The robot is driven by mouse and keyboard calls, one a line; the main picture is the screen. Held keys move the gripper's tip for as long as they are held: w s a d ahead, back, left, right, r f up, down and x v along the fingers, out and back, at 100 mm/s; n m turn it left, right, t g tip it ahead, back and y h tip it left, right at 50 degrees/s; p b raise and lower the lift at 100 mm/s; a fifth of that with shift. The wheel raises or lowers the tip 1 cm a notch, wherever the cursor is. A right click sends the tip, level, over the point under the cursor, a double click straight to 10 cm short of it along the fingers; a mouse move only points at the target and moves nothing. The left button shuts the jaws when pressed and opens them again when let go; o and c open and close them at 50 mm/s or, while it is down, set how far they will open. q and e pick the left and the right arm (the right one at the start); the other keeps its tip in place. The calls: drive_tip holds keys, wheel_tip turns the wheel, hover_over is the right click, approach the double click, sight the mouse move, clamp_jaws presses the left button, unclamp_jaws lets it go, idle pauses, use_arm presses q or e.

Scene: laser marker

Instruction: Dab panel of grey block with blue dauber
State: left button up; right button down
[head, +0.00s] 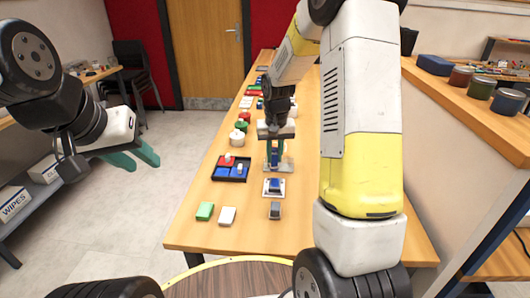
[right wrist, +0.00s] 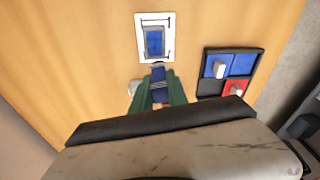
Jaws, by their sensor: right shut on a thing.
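My right gripper (head: 275,160) has green fingers shut on the blue dauber (right wrist: 160,80). It is over the table, just beyond a white plate (head: 265,193). A grey-edged block with a blue top panel (right wrist: 154,40) sits on that plate, which also shows in the right wrist view (right wrist: 139,40). The dauber is apart from the panel in the picture; its lower end is not clear. Another grey block (head: 275,210) lies nearer me, in front of the plate. My left gripper (head: 142,160) is open and empty, left of the table.
A black tray (head: 247,178) with blue and red pads and white-knobbed pieces stands left of the plate. A green block (head: 205,211) and a white block (head: 228,216) lie at the near left. Several items line the far table. A side shelf (head: 470,110) with jars stands right.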

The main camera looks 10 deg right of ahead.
drive_tip(key=shift+w+r, duration=0.15)
drive_tip(key=shift+r, duration=2.55)
